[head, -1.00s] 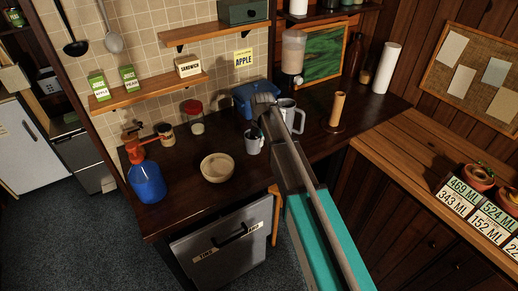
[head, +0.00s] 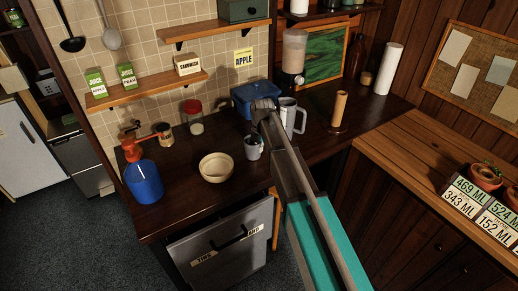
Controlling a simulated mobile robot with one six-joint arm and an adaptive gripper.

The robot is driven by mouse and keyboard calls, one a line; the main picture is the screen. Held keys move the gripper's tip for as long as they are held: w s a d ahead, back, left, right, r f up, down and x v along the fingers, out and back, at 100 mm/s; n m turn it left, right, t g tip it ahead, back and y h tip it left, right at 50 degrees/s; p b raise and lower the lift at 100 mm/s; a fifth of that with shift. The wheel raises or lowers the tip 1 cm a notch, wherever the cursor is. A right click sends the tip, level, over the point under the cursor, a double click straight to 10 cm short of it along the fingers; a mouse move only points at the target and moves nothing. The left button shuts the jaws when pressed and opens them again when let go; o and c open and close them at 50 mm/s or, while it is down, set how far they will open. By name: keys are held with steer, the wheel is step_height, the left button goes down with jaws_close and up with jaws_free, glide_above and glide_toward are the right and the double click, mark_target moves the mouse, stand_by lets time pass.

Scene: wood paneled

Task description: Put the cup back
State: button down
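A small pale grey cup (head: 253,148) stands upright on the dark counter, right of the beige bowl. A larger white mug (head: 289,118) with a handle on its right stands behind it, partly covered by my arm. Which of the two is the task's cup I cannot tell. My gripper (head: 263,105) is at the end of the arm, in front of the blue container and beside the white mug. It appears above and slightly right of the small cup in the picture. Its fingers are too small and dark to show whether they are open or shut.
A beige bowl (head: 216,167), a blue bottle with a red pump (head: 145,182) and a red-lidded jar (head: 195,117) stand on the counter (head: 190,195). A blue container (head: 243,102) is behind my gripper. A tan cylinder (head: 339,108) stands to the right. Shelves hang above.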

steer(key=shift+f, duration=0.2)
steer(key=c, duration=0.8)
jaws_free()
steer(key=shift+r, duration=0.2)
step_height(320, 180, up, 12)
steer(key=p, duration=1.2)
steer(key=shift+s+d, duration=0.2)
steer(key=shift+d, duration=0.1)
